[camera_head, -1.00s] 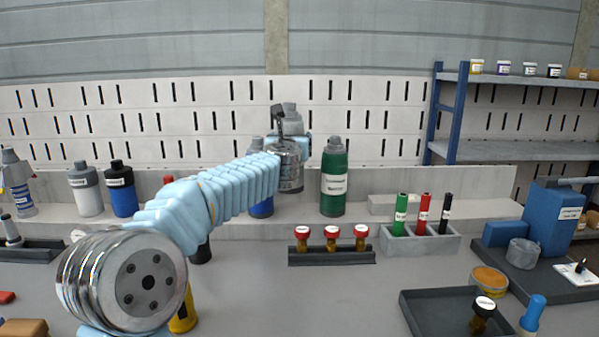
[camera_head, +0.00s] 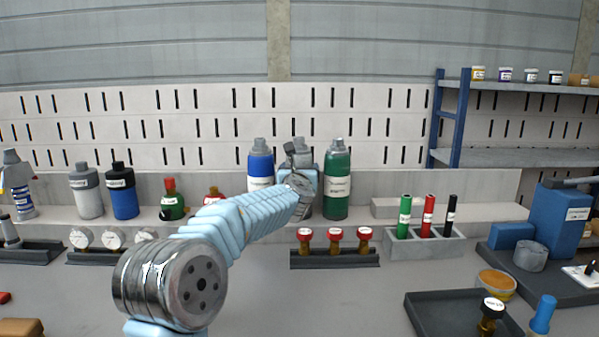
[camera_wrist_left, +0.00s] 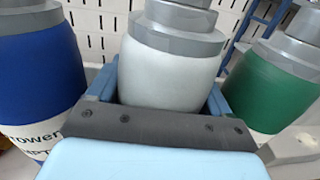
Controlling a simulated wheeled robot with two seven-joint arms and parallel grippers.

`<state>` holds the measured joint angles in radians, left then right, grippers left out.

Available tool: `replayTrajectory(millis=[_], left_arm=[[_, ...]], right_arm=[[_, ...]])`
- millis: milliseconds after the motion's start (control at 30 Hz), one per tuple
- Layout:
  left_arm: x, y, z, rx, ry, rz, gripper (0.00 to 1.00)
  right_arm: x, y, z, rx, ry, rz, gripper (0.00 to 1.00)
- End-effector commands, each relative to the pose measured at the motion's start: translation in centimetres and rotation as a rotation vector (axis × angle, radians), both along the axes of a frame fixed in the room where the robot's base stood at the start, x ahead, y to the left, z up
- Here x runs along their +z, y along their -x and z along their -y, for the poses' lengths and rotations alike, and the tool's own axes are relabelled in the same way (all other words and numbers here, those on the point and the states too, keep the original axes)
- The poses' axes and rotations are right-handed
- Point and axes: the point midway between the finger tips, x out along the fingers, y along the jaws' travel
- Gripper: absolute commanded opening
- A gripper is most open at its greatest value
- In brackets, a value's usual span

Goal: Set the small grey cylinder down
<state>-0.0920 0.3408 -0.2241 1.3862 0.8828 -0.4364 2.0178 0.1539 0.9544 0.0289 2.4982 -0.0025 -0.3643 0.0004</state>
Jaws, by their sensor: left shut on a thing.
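The small grey cylinder (camera_wrist_left: 168,72) is pale grey with a darker grey cap, upright between the blue fingers of my left gripper (camera_wrist_left: 160,92). In the head view, its grey top (camera_head: 298,145) shows above my left gripper (camera_head: 307,178), at the back ledge between a blue canister (camera_head: 261,165) and a green canister (camera_head: 337,180). In the wrist view the blue canister (camera_wrist_left: 40,85) is close on the left and the green one (camera_wrist_left: 268,85) close on the right. The cylinder's base is hidden, so I cannot tell whether it touches the ledge. My right gripper is out of view.
On the ledge (camera_head: 380,228), more bottles stand to the left, including a white one (camera_head: 88,195) and a dark blue one (camera_head: 123,195). A rack of red-capped vials (camera_head: 335,258) and a grey block with coloured tubes (camera_head: 425,243) stand in front.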

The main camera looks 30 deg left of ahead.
Motion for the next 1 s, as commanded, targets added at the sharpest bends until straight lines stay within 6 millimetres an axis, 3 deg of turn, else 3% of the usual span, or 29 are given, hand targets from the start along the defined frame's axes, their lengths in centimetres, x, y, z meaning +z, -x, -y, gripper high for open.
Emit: replayTrajectory(millis=[100, 133, 267, 600, 1000], left_arm=[[-0.2, 0.0, 0.0, 0.0, 0.0, 0.003, 0.14], [-0.4, 0.0, 0.0, 0.0, 0.0, 0.0, 0.82], [-0.3, 0.0, 0.0, 0.0, 0.0, 0.0, 1.0], [0.0, 0.4, 0.2, -0.001, 0.001, 0.0, 1.0], [-0.1, 8.1, 4.2, -0.003, 0.001, 0.002, 1.0]], right_arm=[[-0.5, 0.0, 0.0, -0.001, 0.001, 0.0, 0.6], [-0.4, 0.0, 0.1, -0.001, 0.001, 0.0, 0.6], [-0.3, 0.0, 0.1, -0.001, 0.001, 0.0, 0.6], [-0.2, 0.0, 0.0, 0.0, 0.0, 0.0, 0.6], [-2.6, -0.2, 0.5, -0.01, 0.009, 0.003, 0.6]])
